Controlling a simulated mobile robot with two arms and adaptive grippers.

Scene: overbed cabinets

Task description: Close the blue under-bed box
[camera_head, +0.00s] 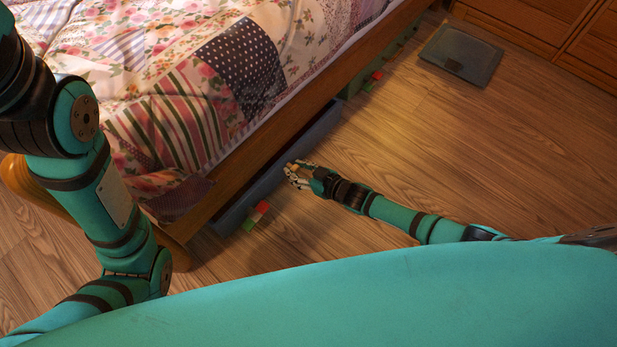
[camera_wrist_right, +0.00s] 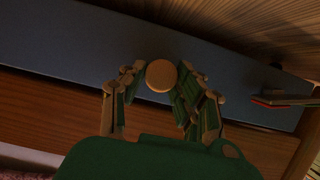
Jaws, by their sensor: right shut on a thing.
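The blue under-bed box (camera_head: 232,216) shows in the head view as a long strip along the bed's lower edge, sticking out a little from under the wooden side rail. In the right wrist view its blue panel (camera_wrist_right: 150,38) runs across the picture, with a round wooden knob (camera_wrist_right: 161,76) in front of it. My right gripper (camera_head: 298,175) is at the middle of the box; in the wrist view its fingers (camera_wrist_right: 160,92) are closed around the knob. My left arm shows at the left of the head view, but its gripper is out of frame.
The bed's wooden rail (camera_head: 277,118) overhangs the box. A green box (camera_head: 352,87) lies farther along under the bed. A flat grey scale (camera_head: 460,55) lies on the floor.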

